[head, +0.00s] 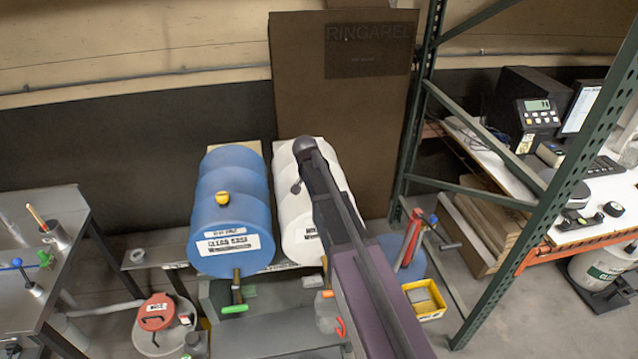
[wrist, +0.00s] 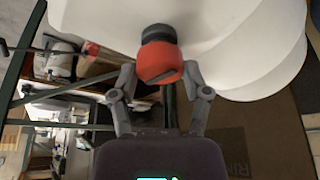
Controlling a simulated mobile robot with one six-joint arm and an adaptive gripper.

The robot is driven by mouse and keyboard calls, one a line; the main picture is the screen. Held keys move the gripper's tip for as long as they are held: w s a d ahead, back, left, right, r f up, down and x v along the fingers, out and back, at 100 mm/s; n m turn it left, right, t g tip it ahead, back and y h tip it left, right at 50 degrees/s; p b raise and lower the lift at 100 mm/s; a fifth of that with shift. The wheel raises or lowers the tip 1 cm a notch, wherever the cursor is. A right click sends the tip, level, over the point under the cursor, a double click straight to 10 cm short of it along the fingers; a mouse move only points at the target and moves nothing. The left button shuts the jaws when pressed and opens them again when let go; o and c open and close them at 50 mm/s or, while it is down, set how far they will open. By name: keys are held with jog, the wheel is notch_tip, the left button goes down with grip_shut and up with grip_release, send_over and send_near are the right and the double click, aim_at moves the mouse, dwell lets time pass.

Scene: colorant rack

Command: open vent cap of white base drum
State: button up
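The white base drum (head: 297,213) lies on its side on a stand, partly hidden behind my arm in the head view. In the wrist view its white body (wrist: 235,50) fills the top. Its vent cap (wrist: 158,62), orange-red on a dark collar, sticks out toward my gripper. My gripper (wrist: 160,72) has its two fingers spread on either side of the cap, with the fingertips close to its sides. I cannot tell whether they touch it. The cap is hidden by my arm in the head view.
A blue drum (head: 232,215) with a yellow cap (head: 222,198) lies just left of the white one. A brown panel (head: 345,100) stands behind. A green rack post (head: 575,160) is to the right. A steel table (head: 60,215) is at left, with a red-lidded bucket (head: 157,312) near it.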

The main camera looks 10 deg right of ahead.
jog(key=c, duration=0.4)
jog(key=shift+o, duration=0.2)
jog(key=shift+s+n, duration=0.1)
jog(key=shift+n, duration=0.2)
jog(key=n+y, duration=0.1)
jog(key=n, duration=0.2)
jog(key=shift+t, duration=0.4)
jog(key=n+y, duration=0.1)
jog(key=n, duration=0.2)
jog(key=shift+n+y, duration=0.3)
jog(key=n+y, duration=0.1)
jog(key=n, duration=0.2)
jog(key=n+y, duration=0.1)
jog(key=n, duration=0.1)
jog(key=shift+d+n, duration=0.15)
jog(key=shift+n, duration=0.25)
jog(key=n+y, duration=0.1)
jog(key=n, duration=0.4)
jog(key=shift+g+y, duration=0.4)
